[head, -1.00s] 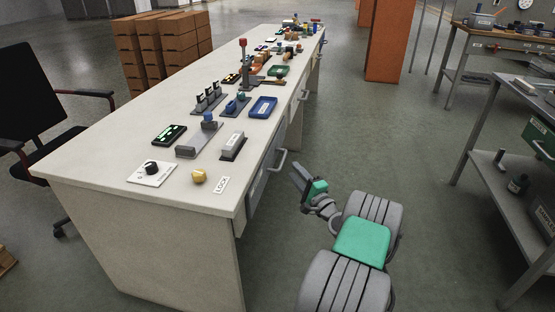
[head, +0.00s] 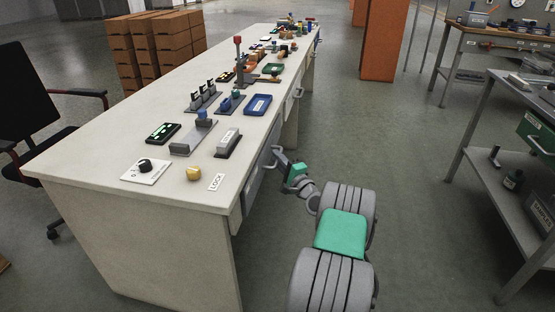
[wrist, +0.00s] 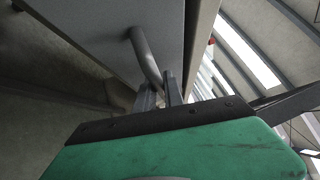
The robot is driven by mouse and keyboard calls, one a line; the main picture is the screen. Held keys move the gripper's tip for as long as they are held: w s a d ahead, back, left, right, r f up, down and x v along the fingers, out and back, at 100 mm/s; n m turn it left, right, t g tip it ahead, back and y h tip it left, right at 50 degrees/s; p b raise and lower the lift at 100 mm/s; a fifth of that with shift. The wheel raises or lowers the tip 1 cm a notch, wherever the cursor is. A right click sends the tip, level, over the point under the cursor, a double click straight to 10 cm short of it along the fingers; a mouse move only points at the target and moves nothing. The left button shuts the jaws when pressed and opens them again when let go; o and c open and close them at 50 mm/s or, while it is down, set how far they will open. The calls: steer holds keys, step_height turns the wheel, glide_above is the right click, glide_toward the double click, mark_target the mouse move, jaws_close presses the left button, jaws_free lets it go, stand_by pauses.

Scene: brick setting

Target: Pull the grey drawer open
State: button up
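The grey drawer (head: 254,188) is under the right side of the long bench, its front facing the aisle. It looks closed flush, though the view is slanted. Its curved bar handle (head: 273,158) sticks out from the front. In the wrist view the grey drawer front (wrist: 95,25) fills the upper left, and the handle (wrist: 146,58) runs down between my two fingers. My gripper (head: 281,158) is at the handle, and in the wrist view (wrist: 159,90) the narrow finger gap looks filled by the bar. The exact contact is partly hidden by the fingers.
The pale bench (head: 110,190) carries several small items, including a blue tray (head: 258,105) and a yellow knob (head: 193,174). More handles show farther along its side. The floor (head: 400,190) right of my arm is clear up to a metal shelf bench (head: 490,180).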

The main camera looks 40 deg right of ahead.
jaws_close()
stand_by(0.8)
